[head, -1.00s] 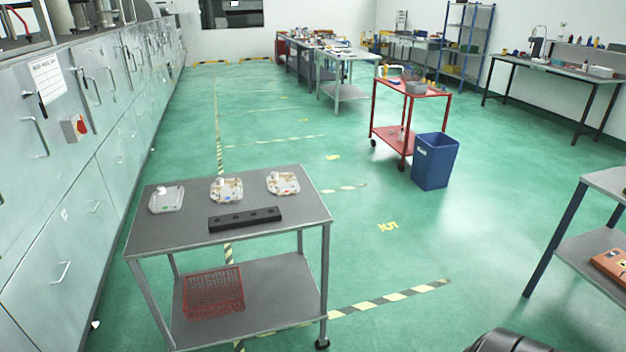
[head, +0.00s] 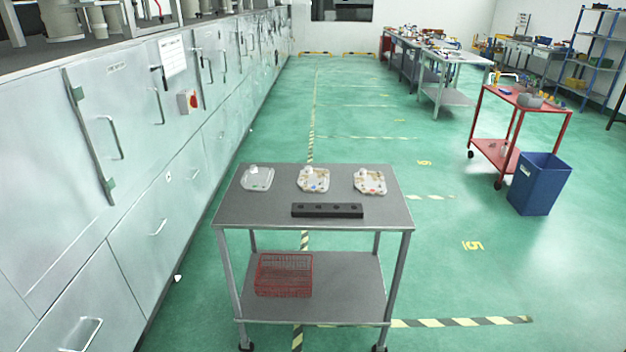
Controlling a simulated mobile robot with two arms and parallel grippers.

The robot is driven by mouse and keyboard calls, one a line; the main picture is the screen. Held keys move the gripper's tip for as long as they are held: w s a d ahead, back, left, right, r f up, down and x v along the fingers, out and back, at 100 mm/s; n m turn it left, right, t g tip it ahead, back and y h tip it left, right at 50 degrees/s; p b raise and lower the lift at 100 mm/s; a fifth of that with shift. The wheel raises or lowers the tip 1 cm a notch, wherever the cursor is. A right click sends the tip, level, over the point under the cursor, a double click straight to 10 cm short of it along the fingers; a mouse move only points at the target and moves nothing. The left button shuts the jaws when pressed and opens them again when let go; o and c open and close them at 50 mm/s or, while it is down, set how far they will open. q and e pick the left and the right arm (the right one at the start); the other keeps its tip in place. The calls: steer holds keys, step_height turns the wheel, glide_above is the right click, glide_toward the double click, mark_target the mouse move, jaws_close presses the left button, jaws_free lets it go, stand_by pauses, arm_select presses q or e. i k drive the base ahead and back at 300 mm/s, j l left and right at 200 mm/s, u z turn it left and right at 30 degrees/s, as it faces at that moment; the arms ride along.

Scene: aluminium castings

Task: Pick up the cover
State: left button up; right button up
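Three pale, flat castings lie in a row on the top of a grey two-shelf cart in the head view. The left one (head: 257,179) is plain grey-white with a small white knob. The middle one (head: 314,181) and the right one (head: 370,182) carry small coloured spots and a white knob each. I cannot tell for sure which is the cover. A black bar with holes (head: 327,210) lies in front of them. Neither of my grippers is in view.
The grey cart (head: 250,212) stands ahead, with a red wire basket (head: 284,275) on its lower shelf. Grey cabinets (head: 140,150) line the left. A blue bin (head: 540,184) and a red cart (head: 520,97) stand at right. The green floor between is clear.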

mark_target(310, 179)
steer(key=i+l+z, duration=0.3)
steer(key=l+z, duration=0.15)
steer(key=i+l+z, duration=0.65)
steer(key=i+z, duration=0.2)
steer(key=i+l+z, duration=0.15)
steer(key=i, duration=0.4)
steer(key=i+z, duration=0.15)
steer(key=i, duration=0.4)
steer(key=i+u, duration=0.35)
steer(key=i+l+u, duration=0.1)
steer(key=i+u, duration=0.2)
steer(key=i+l+u, duration=0.15)
steer(key=i+u, duration=0.2)
